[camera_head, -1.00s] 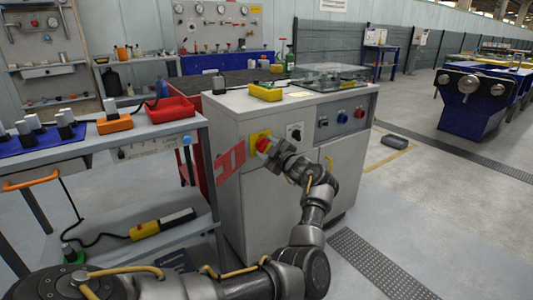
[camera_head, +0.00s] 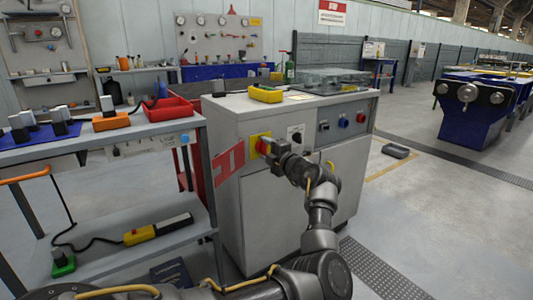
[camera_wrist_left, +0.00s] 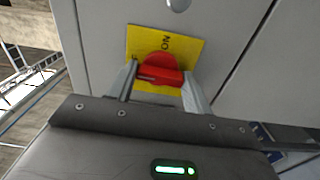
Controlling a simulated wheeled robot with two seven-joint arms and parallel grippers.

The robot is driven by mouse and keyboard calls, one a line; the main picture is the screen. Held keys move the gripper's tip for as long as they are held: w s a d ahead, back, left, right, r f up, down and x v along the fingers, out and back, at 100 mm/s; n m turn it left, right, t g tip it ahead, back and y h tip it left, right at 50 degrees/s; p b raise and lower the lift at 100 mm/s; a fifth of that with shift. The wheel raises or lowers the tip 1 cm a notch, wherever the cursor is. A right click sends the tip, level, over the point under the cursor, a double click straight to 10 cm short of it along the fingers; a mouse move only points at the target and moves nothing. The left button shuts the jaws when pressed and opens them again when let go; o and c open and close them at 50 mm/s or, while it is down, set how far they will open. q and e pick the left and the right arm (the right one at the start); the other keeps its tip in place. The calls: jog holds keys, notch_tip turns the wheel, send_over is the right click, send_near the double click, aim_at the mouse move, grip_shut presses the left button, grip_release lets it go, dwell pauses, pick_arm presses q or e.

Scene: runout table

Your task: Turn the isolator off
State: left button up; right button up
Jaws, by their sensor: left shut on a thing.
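The isolator is a red rotary knob (camera_head: 263,145) on a yellow plate (camera_head: 253,151), on the front of the grey cabinet (camera_head: 262,208). My left gripper (camera_head: 270,148) reaches it from the front right. In the left wrist view the red knob (camera_wrist_left: 158,70) sits between the fingers of my left gripper (camera_wrist_left: 160,88), which is shut on it. The letters "ON" show on the yellow plate (camera_wrist_left: 188,48) above the knob. Any lettering lower on the plate is hidden by the knob and fingers. My right gripper is not in view.
A shelved bench (camera_head: 150,131) stands close on the left. The floor right of the cabinet is mostly clear.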

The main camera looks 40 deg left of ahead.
pick_arm(q)
jog(key=shift+f, duration=0.2)
dwell(0.3)
jog(key=o, duration=1)
jog(key=shift+d+r, duration=0.1)
jog(key=shift+r, duration=0.1)
